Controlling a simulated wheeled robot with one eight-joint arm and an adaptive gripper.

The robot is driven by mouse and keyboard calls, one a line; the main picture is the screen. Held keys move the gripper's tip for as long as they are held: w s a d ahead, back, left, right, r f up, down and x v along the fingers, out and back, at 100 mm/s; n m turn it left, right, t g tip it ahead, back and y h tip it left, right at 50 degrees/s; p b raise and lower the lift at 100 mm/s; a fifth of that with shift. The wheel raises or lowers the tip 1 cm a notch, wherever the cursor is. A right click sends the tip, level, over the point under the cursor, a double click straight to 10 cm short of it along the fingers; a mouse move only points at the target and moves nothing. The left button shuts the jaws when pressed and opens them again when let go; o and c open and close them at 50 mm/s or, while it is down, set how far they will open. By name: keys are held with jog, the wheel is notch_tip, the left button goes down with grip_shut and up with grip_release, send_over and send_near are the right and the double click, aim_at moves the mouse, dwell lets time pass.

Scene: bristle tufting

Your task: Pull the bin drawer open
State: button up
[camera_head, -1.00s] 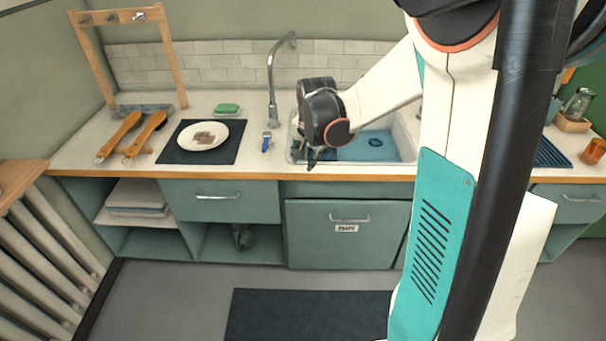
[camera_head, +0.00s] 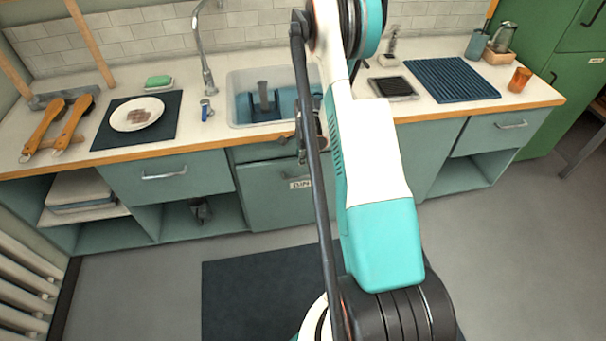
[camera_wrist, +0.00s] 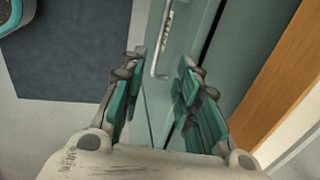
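The bin drawer (camera_head: 262,196) is a grey-green front under the sink, flush with the cabinet, with a white label (camera_head: 299,184). My gripper (camera_wrist: 163,62) is open, with teal finger pads; the handle's near end appears between the fingertips, with nothing clasped. Whether the fingers touch it cannot be told. In the head view my gripper is mostly hidden behind my arm, in front of the drawer.
The wooden counter edge (camera_head: 160,145) overhangs above the drawer. A dark mat (camera_head: 240,290) lies on the floor in front. The sink (camera_head: 238,105) is above. Another drawer (camera_head: 160,178) is at the left. The floor before the bin drawer is clear.

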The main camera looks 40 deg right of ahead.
aim_at(303, 177)
jog(key=f+b, duration=0.1)
jog(key=f, duration=0.3)
jog(key=w+d+f+b, duration=0.1)
jog(key=f+b, duration=0.1)
jog(key=f, duration=0.3)
jog(key=w+f+b, duration=0.1)
jog(key=f, duration=0.3)
jog(key=shift+w+d+f+b, duration=0.15)
jog(key=shift+b, duration=0.25)
jog(key=shift+c, duration=0.6)
grip_shut()
